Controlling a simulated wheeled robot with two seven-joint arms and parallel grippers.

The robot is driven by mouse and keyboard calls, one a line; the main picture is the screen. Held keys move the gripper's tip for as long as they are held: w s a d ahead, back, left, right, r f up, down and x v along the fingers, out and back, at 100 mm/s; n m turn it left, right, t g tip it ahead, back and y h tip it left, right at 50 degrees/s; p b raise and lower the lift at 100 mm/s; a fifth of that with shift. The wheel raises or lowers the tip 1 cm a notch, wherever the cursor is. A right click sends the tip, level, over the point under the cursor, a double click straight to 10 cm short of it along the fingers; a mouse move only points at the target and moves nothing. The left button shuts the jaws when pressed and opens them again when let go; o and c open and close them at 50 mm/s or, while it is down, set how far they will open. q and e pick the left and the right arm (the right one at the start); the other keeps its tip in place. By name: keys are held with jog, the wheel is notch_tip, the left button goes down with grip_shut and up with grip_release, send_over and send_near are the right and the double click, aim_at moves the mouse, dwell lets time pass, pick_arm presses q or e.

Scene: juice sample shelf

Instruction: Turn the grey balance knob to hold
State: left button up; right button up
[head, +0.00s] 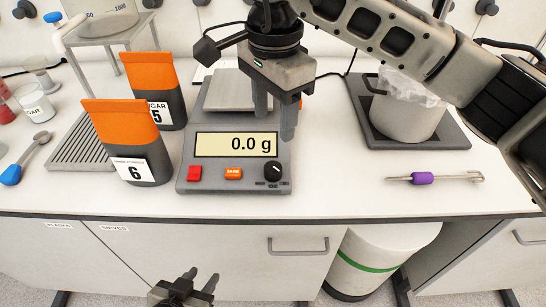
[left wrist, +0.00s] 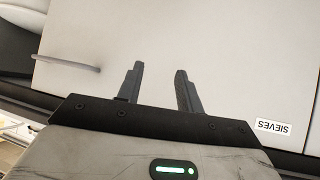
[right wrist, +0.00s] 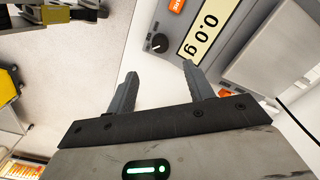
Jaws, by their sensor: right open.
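The balance (head: 235,183) stands on the counter; its display reads 0.0 g. Its dark round knob (head: 273,170) sits at the front right of the panel. The knob also shows in the right wrist view (right wrist: 157,43), with a small pale mark on it. My right gripper (head: 275,122) is open and empty, above the right part of the balance, fingers pointing down; it is apart from the knob. My left gripper (head: 201,277) is low in front of the cabinet, open and empty, as the left wrist view (left wrist: 159,72) shows.
A red button (head: 194,173) and an orange button (head: 233,173) share the panel. A pot (head: 405,110) and a purple-handled tool (head: 422,178) lie to the right. The counter just right of the balance is clear.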

aim_at(273, 167)
notch_tip(273, 167, down, 12)
jog(key=shift+a+r+p, duration=0.1)
jog(key=shift+r+p, duration=0.1)
jog(key=shift+p, duration=0.8)
jog(key=c, duration=1)
